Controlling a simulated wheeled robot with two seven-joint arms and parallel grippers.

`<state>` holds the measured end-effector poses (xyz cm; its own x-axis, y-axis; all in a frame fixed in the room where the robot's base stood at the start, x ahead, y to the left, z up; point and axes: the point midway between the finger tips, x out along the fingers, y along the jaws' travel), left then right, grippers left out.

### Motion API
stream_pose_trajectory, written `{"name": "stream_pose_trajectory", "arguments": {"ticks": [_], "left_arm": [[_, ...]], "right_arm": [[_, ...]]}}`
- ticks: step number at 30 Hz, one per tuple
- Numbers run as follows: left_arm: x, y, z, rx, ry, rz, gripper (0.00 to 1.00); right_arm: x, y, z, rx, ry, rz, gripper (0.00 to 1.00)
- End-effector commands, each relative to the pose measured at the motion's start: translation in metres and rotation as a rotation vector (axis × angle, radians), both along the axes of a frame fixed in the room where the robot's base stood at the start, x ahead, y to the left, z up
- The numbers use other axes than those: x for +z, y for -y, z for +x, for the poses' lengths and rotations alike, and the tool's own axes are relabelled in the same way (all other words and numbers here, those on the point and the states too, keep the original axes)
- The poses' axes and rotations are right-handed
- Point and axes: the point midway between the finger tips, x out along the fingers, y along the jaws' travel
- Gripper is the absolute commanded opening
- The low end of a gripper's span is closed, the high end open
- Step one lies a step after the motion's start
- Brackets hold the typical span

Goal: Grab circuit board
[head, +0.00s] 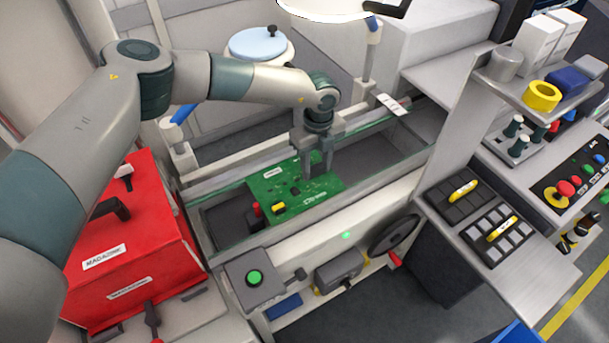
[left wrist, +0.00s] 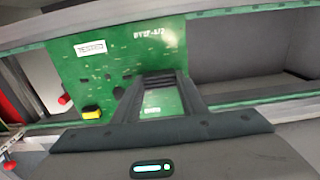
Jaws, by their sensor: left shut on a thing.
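The green circuit board (head: 293,192) lies across the rails of the feeder trolley, with a white label, small dark parts and a yellow part on it. In the left wrist view the dark fingers (left wrist: 160,85) stand over the board's surface. The exact contact at the fingertips is hidden. My right gripper is not in view.
A red magazine box (head: 135,240) stands at the left. The conveyor rails (head: 385,125) run toward the upper right, with an open channel beside the board. A control panel (head: 570,185) is at the right.

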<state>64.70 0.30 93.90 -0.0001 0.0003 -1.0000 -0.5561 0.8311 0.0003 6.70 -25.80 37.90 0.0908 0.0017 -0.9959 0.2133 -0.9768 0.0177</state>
Motion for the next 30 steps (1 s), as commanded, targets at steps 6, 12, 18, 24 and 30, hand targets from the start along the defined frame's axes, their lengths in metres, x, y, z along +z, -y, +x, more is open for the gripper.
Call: {"name": "stream_pose_trajectory", "arguments": {"ticks": [6, 12, 18, 24, 30], "left_arm": [[0.006, 0.000, 0.001, 0.000, 0.002, -0.001, 0.05], [0.026, 0.001, 0.001, 0.000, 0.003, -0.003, 0.05], [0.050, 0.024, -0.007, -0.005, 0.002, -0.003, 0.05], [0.073, 0.061, -0.019, -0.004, 0.002, -0.002, 0.05], [0.094, 0.091, -0.030, -0.003, 0.002, -0.001, 0.05]], "right_arm": [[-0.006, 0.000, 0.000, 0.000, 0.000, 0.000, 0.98], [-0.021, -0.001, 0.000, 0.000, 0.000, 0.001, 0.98], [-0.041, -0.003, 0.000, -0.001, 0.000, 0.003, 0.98], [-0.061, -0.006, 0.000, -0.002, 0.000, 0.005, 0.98], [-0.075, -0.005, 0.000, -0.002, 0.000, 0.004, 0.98]]}}
